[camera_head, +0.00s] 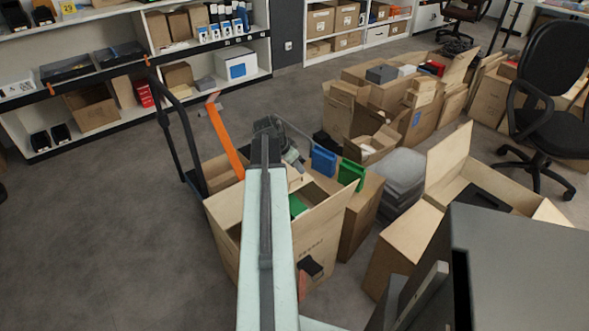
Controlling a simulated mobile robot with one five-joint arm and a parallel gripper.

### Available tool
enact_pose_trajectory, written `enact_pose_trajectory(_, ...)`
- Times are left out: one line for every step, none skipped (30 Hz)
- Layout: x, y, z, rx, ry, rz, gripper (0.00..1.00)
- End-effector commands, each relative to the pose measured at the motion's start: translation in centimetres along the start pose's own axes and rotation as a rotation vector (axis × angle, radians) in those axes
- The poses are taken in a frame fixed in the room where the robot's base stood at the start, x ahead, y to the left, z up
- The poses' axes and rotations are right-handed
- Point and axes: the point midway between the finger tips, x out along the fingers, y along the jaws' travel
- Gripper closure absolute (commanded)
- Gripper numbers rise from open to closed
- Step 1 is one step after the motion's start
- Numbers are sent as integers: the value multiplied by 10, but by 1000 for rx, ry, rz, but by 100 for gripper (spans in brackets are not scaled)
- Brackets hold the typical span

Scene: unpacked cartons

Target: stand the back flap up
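An open brown carton (316,245) stands on the floor in front of me. My pale arm reaches out over its middle and covers part of its opening. One panel slants up at its right, and a flap (228,203) shows at its left. Its far edge is mostly behind my arm, so I cannot make out the back flap or how it lies. My gripper (291,158) is at the far end of the arm, near the carton's far side. It is small and partly hidden; I cannot see its fingers clearly or whether it touches cardboard.
A dark cart handle (172,130) and an orange bar (226,140) rise left of my arm. Blue (323,162) and green (351,175) items stand to its right. More cartons (375,100) crowd the right side, with an office chair (550,110). The left floor is clear.

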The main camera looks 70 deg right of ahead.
Motion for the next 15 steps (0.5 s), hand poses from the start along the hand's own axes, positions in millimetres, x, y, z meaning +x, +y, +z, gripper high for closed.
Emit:
enact_pose_trajectory(4, 0, 3, -1, 0, 0, 69)
enact_pose_trajectory(6, 0, 4, -1, 0, 0, 69)
enact_pose_trajectory(9, 0, 6, -2, -1, 0, 69)
enact_pose_trajectory(11, 0, 7, -2, -1, 0, 69)
enact_pose_trajectory(14, 0, 8, -2, -1, -1, 69)
enact_pose_trajectory(17, 0, 10, -3, -1, -1, 69)
enact_pose_trajectory(19, 0, 12, -3, -1, -1, 69)
enact_pose_trajectory(21, -1, 13, -3, -1, -1, 69)
enact_pose_trajectory(24, -1, 14, -3, -1, -1, 69)
enact_pose_trajectory(26, -1, 16, -3, -1, -1, 69)
enact_pose_trajectory(28, -1, 17, -4, -1, -1, 69)
enact_pose_trajectory(31, -1, 18, -4, -1, -1, 69)
enact_pose_trajectory(33, -1, 20, -4, -1, -1, 69)
enact_pose_trajectory(35, -1, 21, -4, -1, -1, 69)
enact_pose_trajectory(38, -1, 22, -4, -1, -1, 69)
